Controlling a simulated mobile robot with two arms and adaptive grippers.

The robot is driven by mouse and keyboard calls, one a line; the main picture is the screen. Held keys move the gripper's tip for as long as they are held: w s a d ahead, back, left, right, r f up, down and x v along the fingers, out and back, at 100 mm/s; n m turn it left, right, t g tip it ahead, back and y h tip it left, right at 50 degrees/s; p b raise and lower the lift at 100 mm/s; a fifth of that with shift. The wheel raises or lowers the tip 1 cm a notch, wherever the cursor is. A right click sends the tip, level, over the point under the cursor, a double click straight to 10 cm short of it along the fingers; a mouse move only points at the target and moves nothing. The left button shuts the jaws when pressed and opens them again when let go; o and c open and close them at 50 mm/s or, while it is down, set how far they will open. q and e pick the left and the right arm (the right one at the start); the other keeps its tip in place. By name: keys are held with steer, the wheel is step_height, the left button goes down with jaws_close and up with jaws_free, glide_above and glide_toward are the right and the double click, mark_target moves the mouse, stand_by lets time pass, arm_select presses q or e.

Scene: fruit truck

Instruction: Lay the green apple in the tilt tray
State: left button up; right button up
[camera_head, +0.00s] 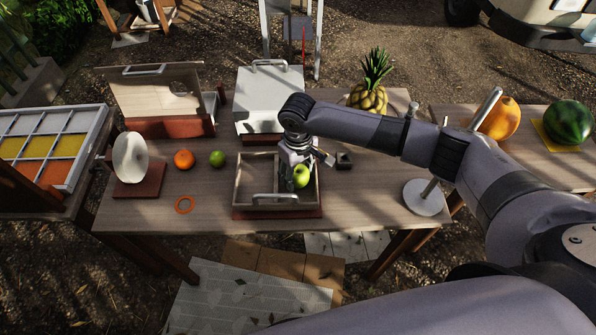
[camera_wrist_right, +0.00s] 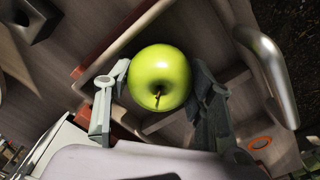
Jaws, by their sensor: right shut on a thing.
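The green apple (camera_head: 301,176) is held between the fingers of my right gripper (camera_head: 300,168), which is shut on it. The apple also shows in the right wrist view (camera_wrist_right: 160,75), stem toward the camera, with a grey finger on each side. Apple and gripper are over the right part of an open tray (camera_head: 240,183) with a metal handle at its near side, on a reddish base. The tray's wall and handle (camera_wrist_right: 271,75) show around the apple in the wrist view. I cannot tell whether the apple touches the tray floor. My left gripper is not in view.
An orange (camera_head: 184,159), a second green fruit (camera_head: 217,158) and an orange ring (camera_head: 184,204) lie left of the tray. A small dark block (camera_head: 344,160) is close on its right. A pineapple (camera_head: 368,98) and a round-based stand (camera_head: 426,198) are farther right.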

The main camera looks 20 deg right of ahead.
steer(key=o, duration=1.4)
step_height(320, 180, up, 9)
steer(key=p, duration=0.9)
steer(key=shift+f+p, duration=0.1)
steer(key=shift+p, duration=0.2)
steer(key=shift+f, duration=0.1)
